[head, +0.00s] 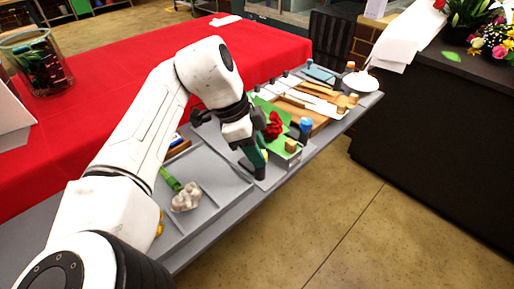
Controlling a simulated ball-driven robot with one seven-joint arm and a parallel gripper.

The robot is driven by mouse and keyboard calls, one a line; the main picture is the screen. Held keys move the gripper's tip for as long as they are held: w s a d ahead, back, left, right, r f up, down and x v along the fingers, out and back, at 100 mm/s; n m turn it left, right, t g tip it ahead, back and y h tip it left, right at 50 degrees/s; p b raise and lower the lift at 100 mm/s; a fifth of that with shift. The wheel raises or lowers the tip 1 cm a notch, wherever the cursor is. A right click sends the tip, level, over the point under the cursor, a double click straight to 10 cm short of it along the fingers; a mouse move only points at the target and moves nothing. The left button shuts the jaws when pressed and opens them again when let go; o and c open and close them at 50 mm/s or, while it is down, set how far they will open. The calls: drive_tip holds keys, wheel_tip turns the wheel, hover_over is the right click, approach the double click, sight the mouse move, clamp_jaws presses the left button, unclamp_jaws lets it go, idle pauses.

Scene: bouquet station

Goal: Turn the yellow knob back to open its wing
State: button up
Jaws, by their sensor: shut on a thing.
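My gripper (241,138) points down over the right part of the grey work tray (210,158). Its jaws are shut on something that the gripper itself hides. Just below it stands a dark teal upright piece (253,156) on a black foot; I cannot tell whether the jaws touch it. A green sheet (276,110) and a red flower (273,125) are right beside the gripper. I cannot make out the yellow knob or its wing at the gripper. A small yellow thing (160,226) shows partly behind my arm, too hidden to name.
A pale crumpled bundle (186,197) and a green stem-like piece (170,180) lie in the tray's left part. A blue-capped bottle (305,128), wooden blocks (291,146) and boards crowd the right. A red-covered table (110,95) lies behind; the floor in front is clear.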

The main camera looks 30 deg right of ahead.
drive_tip(key=c, duration=0.3)
drive_tip(key=shift+c, duration=0.2)
drive_tip(key=shift+n+p, duration=0.3)
drive_tip(key=shift+s+r+n+t+p, duration=0.15)
drive_tip(key=shift+n+t+p, duration=0.35)
drive_tip(key=shift+n+p, duration=0.7)
drive_tip(key=n+t+p, duration=0.1)
drive_tip(key=n, duration=0.1)
drive_tip(key=n+t+p, duration=0.1)
drive_tip(key=n+p, duration=0.1)
drive_tip(key=n, duration=0.1)
drive_tip(key=shift+s, duration=0.2)
drive_tip(key=n+t+p, duration=0.1)
drive_tip(key=n, duration=0.2)
drive_tip(key=n+t+p, duration=0.1)
drive_tip(key=n+p, duration=0.1)
drive_tip(key=shift+s+d+n, duration=0.1)
drive_tip(key=shift+n, duration=0.3)
drive_tip(key=n+t+y+p, duration=0.1)
drive_tip(key=n+p, duration=0.1)
drive_tip(key=n, duration=0.2)
drive_tip(key=shift+s+y+p, duration=0.1)
drive_tip(key=shift+y+p, duration=0.3)
drive_tip(key=shift+n, duration=0.4)
